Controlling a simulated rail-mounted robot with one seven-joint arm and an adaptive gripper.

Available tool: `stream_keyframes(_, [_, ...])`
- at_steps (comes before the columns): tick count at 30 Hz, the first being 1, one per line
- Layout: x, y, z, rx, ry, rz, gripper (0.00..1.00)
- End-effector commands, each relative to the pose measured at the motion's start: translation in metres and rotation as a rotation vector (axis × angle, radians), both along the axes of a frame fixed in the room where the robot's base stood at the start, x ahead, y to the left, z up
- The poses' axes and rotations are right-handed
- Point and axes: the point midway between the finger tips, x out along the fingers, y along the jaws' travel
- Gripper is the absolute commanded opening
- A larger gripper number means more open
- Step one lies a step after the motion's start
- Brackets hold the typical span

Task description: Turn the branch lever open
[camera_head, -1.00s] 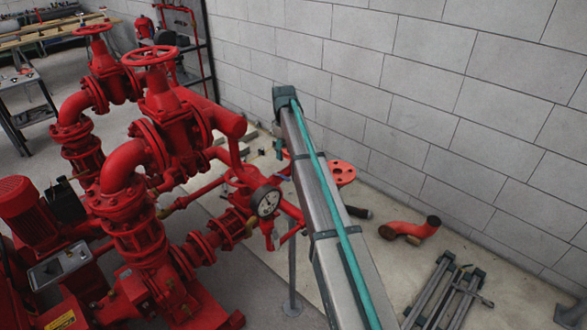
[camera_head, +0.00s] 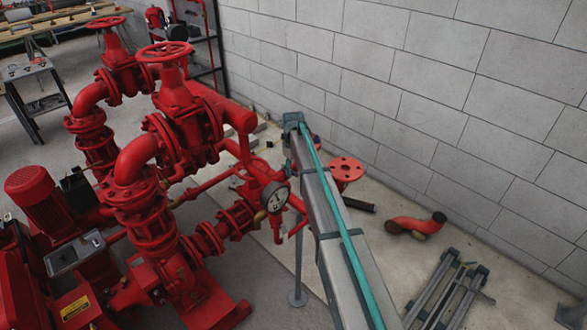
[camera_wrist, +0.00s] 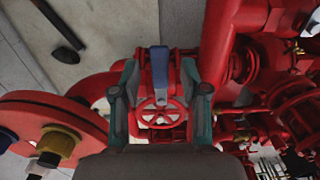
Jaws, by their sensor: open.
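In the wrist view, a blue lever (camera_wrist: 159,68) stands upright in the picture, between the two fingers of my gripper (camera_wrist: 158,84). The fingers are apart, with gaps on both sides of the lever. I cannot tell how deep the lever sits between them. A small red handwheel (camera_wrist: 160,112) shows below the lever, between the fingers. In the head view, the red pumpset (camera_head: 165,150) fills the left half. My arm crosses in front of its right side, and my gripper and the lever cannot be made out there.
A pressure gauge (camera_head: 276,199) sits close left of my arm. A red flange (camera_head: 346,170), a red elbow pipe (camera_head: 415,226) and grey folded stands (camera_head: 450,290) are to the right, before a block wall (camera_head: 430,90). A large red flange (camera_wrist: 50,125) is left in the wrist view.

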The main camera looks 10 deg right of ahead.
Motion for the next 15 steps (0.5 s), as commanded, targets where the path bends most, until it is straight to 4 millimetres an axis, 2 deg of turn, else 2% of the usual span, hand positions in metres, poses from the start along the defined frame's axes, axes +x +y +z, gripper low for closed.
stream_keyframes(5, [0.0, 0.0, 0.0, 0.0, 0.0, 0.0, 0.43])
stream_keyframes(12, [-0.0001, -0.0001, 0.0001, 0.0, 0.0, 0.0, 0.03])
stream_keyframes(13, [0.0, 0.0, 0.0001, 0.0, 0.0, 0.0, 0.0])
stream_keyframes(15, [0.0, 0.0, 0.0002, 0.0, 0.0, 0.0, 0.0])
